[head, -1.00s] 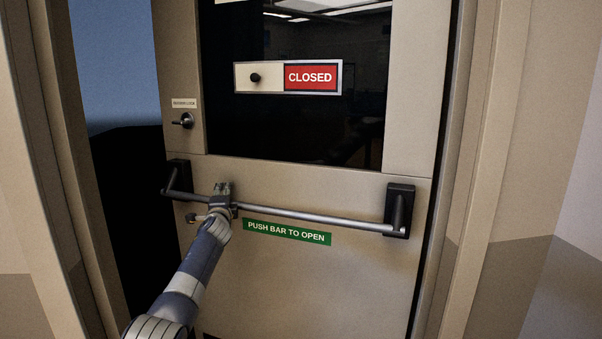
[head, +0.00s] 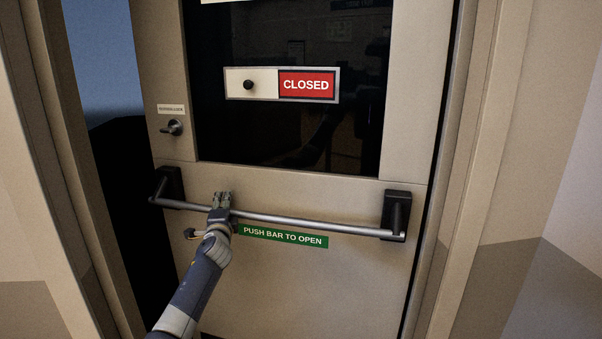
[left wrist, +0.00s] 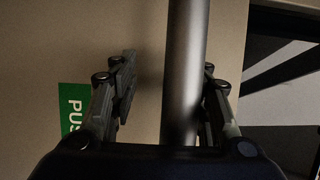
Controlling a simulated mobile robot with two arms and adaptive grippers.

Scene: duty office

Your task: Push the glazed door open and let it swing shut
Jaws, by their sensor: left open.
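The glazed door (head: 300,281) stands ajar, with a dark gap along its left edge. Its dark glass pane (head: 280,130) fills the upper part. A grey push bar (head: 310,222) crosses it between two black brackets and also shows in the left wrist view (left wrist: 186,60). My left gripper (head: 222,197) is at the bar's left part, fingers pointing up. In the left wrist view its open fingers (left wrist: 165,95) lie on either side of the bar. Whether they touch it I cannot tell. My right gripper is not in view.
A red CLOSED sign (head: 306,85) is on the glass. A green PUSH BAR TO OPEN label (head: 283,237) sits below the bar. A thumb-turn lock (head: 173,128) is at the upper left. Beige door frame posts (head: 470,170) stand on both sides.

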